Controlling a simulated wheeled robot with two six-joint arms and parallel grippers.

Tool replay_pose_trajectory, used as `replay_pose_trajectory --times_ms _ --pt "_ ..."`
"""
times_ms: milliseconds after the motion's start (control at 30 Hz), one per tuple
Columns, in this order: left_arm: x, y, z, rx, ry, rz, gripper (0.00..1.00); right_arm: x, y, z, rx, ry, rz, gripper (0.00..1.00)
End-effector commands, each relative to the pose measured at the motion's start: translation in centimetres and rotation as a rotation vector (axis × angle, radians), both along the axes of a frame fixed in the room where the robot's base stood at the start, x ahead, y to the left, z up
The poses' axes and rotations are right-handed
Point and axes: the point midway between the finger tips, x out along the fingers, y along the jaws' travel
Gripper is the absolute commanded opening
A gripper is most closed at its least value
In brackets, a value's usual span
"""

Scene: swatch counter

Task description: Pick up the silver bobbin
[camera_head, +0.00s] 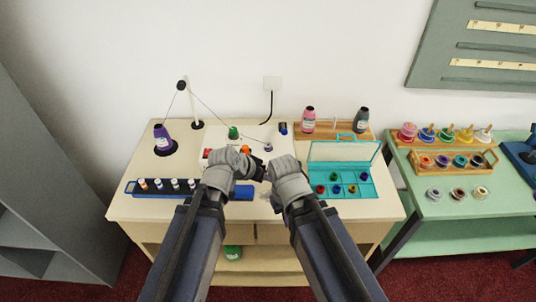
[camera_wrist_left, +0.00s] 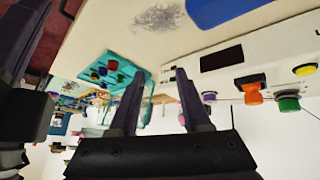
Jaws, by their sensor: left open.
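Several bobbins stand in a front row on the green table at the right in the head view. The leftmost, a greyish bobbin (camera_head: 433,194), looks most like the silver one, but its colour is hard to tell at this size. My left gripper (camera_head: 258,168) is over the middle of the cream counter, far left of that bobbin. In the left wrist view my left gripper (camera_wrist_left: 154,95) is open, with nothing between its fingers. My right gripper (camera_head: 269,172) is close beside the left; its fingers are too hidden to read.
A wooden bobbin rack (camera_head: 462,165) stands behind the front bobbins. A teal lidded box (camera_head: 343,188) lies right of my grippers on the counter. A blue tray (camera_head: 137,189) of small spools is at left. A tangle of grey thread (camera_wrist_left: 158,17) lies on the counter. A gap separates the tables.

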Motion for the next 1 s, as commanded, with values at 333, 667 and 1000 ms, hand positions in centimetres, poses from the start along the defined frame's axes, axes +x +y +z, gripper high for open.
replay_pose_trajectory --times_ms 333,667,1000 --pt "7.9 3.3 1.8 -0.158 -0.415 0.082 0.48 0.0 0.0 -5.2 0.000 0.000 0.000 0.00" --pt "9.3 3.5 2.1 -0.164 -0.462 0.098 0.48 0.0 0.0 -5.7 0.000 0.000 -0.001 0.00" --pt "10.8 2.5 1.3 -0.164 -0.460 0.098 0.48 0.0 0.0 -6.5 0.000 0.000 0.000 0.00"
